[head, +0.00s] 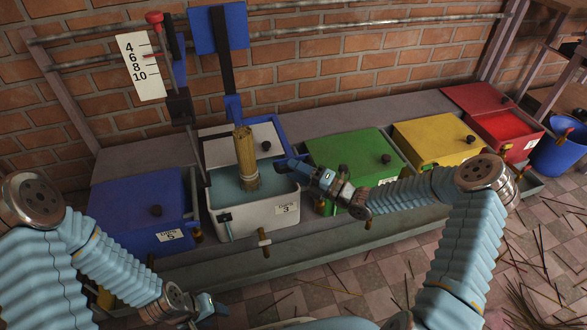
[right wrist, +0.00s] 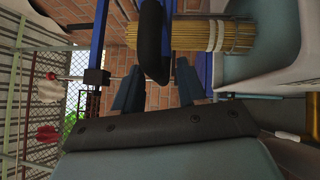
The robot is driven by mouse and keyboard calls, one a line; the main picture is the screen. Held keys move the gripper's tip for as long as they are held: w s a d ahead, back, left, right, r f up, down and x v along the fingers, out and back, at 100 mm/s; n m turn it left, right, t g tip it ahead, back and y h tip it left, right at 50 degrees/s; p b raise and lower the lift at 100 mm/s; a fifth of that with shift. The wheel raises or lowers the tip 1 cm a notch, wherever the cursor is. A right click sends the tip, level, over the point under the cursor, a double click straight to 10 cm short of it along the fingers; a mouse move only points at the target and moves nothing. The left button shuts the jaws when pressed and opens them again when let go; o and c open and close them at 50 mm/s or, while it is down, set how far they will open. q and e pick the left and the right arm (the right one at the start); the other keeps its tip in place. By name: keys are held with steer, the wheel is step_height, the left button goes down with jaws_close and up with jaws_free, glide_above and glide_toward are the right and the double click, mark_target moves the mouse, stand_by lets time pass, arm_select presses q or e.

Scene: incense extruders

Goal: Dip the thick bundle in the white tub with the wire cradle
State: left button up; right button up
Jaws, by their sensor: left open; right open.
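The white tub (head: 257,216) stands in the middle of the row, holding blue-grey liquid (head: 226,193). The thick bundle (head: 246,152) of tan sticks is upright over the tub; its lower end meets the liquid, and I cannot tell how deep. In the right wrist view the bundle (right wrist: 202,36) lies sideways, partly behind a dark rounded part. My left gripper (head: 208,309) is open, low in front.
A blue tub (head: 137,213) stands left; green (head: 350,158), yellow (head: 435,137) and red (head: 505,127) ones stand right. A post with a numbered scale (head: 141,67) rises behind the white tub's left side. Sticks litter the tiled floor.

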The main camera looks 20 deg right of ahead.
steer(key=shift+w+a, duration=0.4)
jaws_close()
steer(key=shift+r, duration=0.15)
step_height(320, 180, up, 15)
steer(key=p, duration=0.2)
stand_by(0.4)
